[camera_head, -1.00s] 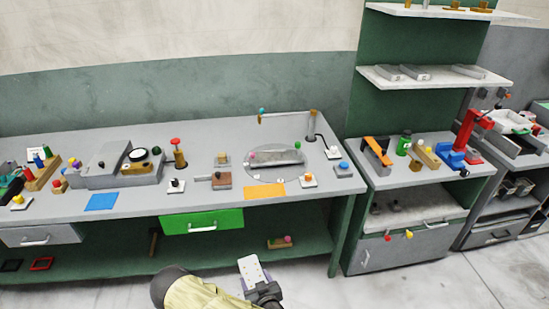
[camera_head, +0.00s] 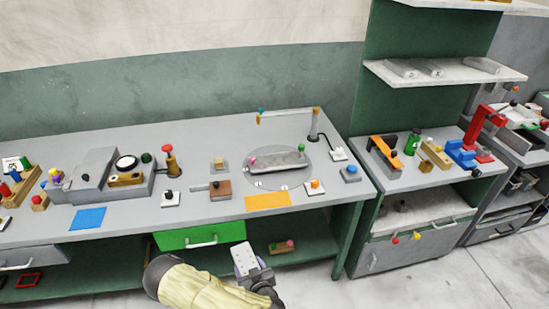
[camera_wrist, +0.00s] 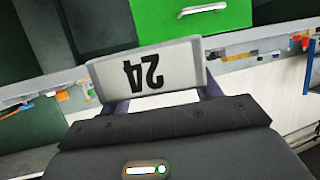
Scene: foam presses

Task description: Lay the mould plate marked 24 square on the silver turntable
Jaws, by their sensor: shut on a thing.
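The mould plate marked 24 (camera_wrist: 175,72) is a light grey plate with black figures, upside down in the wrist view. My gripper (camera_wrist: 165,95) is shut on it. In the head view the plate (camera_head: 245,259) shows pale at the end of my gripper (camera_head: 258,280), low in front of the bench, below the bench top. The silver turntable (camera_head: 259,180) is a round disc set in the bench top, up and to the right of my gripper. A grey bar with a pink knob (camera_head: 285,161) lies across the disc.
An orange mat (camera_head: 267,201) lies before the turntable. A lamp arm (camera_head: 290,115) reaches over behind it. Small knobbed blocks stand around: a brown one (camera_head: 219,190), a white one with an orange knob (camera_head: 315,188). A green drawer (camera_head: 200,234) is under the bench edge.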

